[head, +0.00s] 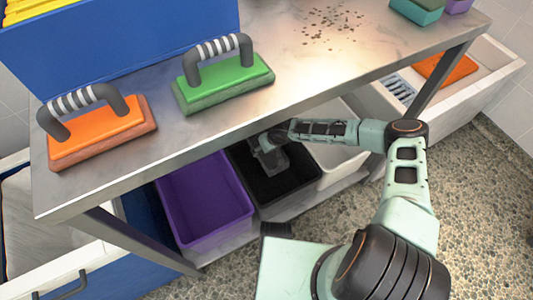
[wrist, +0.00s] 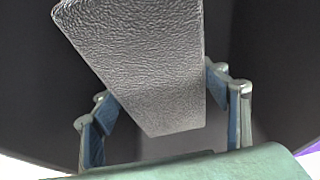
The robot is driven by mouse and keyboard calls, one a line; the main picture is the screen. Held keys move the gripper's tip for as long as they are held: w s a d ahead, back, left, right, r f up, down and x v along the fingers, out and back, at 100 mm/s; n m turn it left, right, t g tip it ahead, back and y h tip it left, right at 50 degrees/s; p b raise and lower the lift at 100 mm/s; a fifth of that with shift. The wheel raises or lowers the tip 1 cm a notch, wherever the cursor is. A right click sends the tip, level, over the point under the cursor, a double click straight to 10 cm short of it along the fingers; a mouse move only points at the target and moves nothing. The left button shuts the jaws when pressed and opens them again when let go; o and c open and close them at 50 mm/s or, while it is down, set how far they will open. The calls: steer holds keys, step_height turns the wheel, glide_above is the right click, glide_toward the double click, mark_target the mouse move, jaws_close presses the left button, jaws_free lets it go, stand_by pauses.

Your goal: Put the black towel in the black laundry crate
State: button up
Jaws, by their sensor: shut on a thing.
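The black laundry crate (head: 240,180) stands on the low shelf under the metal table, between a purple crate and a white one. My gripper (head: 265,146) reaches in under the table and points down into the black crate. In the wrist view the black towel (wrist: 150,50), a dark grey, textured folded slab, lies between the two fingers of my gripper (wrist: 160,88). Dark crate walls (wrist: 35,60) surround it there. Whether the towel touches the crate floor cannot be told. In the head view the towel is hard to tell from my gripper.
The purple crate (head: 205,195) is close on the left, the white crate (head: 340,150) on the right. The metal table (head: 300,75) overhangs them. On it stand an orange scrubber (head: 100,135), a green scrubber (head: 225,85) and a blue box (head: 120,45).

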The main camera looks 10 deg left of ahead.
steer(key=shift+f+b, duration=0.4)
steer(key=shift+f, duration=1.2)
steer(key=shift+f+b, duration=0.4)
steer(key=shift+b, duration=0.15)
steer(key=shift+f, duration=0.2)
steer(key=o, duration=1.4)
steer(key=shift+o, duration=0.2)
steer(key=shift+r, duration=0.1)
